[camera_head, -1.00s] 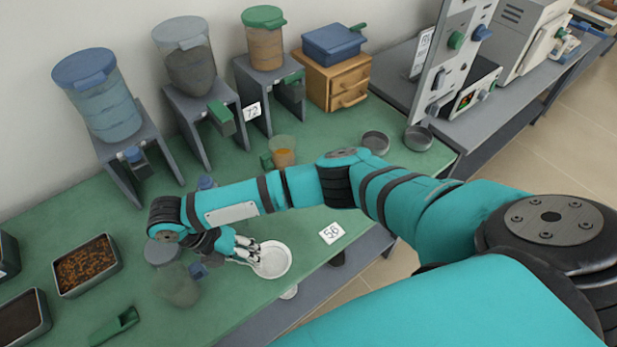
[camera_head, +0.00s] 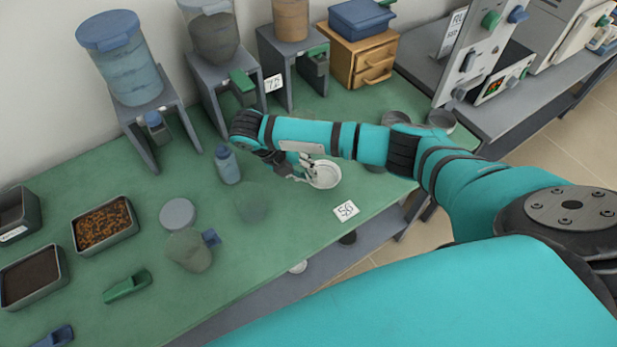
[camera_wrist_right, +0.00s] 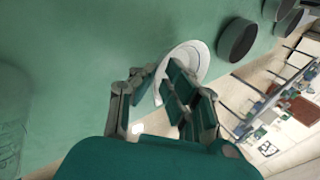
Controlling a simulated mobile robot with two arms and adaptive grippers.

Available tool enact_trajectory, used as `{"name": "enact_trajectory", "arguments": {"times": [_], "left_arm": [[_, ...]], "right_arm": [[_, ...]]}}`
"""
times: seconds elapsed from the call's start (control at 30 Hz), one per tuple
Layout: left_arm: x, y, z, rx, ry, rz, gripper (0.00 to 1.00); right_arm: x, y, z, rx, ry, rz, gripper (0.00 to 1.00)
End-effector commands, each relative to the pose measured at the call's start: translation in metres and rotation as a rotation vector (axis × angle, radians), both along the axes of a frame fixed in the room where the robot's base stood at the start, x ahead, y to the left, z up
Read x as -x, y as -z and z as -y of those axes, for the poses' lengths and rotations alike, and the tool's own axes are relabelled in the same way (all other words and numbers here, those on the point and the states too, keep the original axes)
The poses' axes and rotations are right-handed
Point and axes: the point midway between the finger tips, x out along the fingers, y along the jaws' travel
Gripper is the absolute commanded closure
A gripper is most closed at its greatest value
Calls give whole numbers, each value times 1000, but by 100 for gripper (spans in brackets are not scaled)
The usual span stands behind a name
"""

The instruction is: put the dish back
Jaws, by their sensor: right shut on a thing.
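A shallow round white dish (camera_head: 325,174) is at the end of my right arm in the head view, behind the "56" card. My right gripper (camera_head: 305,172) is shut on its left rim. In the right wrist view, the dish (camera_wrist_right: 190,58) lies beyond the fingers of the gripper (camera_wrist_right: 165,84), which hide part of it. I cannot tell whether the dish touches the green bench or hangs just above it. My left gripper is not in view.
Grey round dishes (camera_head: 440,120) stand near the bench's right end. The "56" card (camera_head: 346,210) lies near the front edge. Dispensers on stands (camera_head: 135,90) and a wooden drawer box (camera_head: 358,62) line the back.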

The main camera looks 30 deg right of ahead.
Motion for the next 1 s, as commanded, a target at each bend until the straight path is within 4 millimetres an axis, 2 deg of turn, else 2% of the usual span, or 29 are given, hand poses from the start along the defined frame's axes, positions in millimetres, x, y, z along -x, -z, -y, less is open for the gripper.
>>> {"name": "enact_trajectory", "arguments": {"times": [0.07, 0.3, 0.6, 0.63, 0.8, 1.0], "left_arm": [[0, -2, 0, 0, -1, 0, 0], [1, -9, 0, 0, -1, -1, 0], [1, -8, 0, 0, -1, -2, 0], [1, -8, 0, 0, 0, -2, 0], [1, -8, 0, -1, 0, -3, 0], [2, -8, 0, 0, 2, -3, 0]], "right_arm": [[-5, 0, 11, 2, 4, 1, 100], [-4, 33, 10, 1, 1, -1, 100], [-4, 36, 10, 1, 1, 0, 100], [-4, 36, 10, 0, 1, 1, 89], [-4, 36, 10, 1, 1, 0, 68], [-4, 35, 10, 0, 1, 1, 68]]}}
